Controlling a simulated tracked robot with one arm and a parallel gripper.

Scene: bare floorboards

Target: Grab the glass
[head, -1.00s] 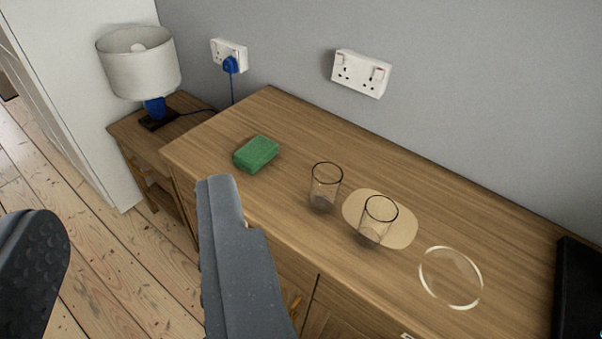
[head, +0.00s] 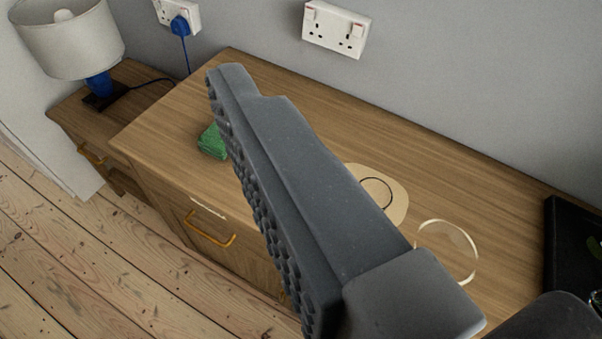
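One clear glass (head: 379,191) stands on a pale oval mat (head: 398,200) on the wooden cabinet. Only part of its rim and body shows past my finger. The second glass, seen earlier to its left, is hidden behind the finger. One grey finger of my gripper (head: 290,180) crosses the middle of the view, between the camera and the glasses. The gripper looks open and holds nothing that I can see.
A green sponge (head: 212,142) lies left of the finger, partly covered. A clear round dish (head: 447,250) lies right of the mat. A dark object (head: 572,250) stands at the right. A lamp (head: 68,40) stands at left. The wall with sockets (head: 335,30) is behind the cabinet.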

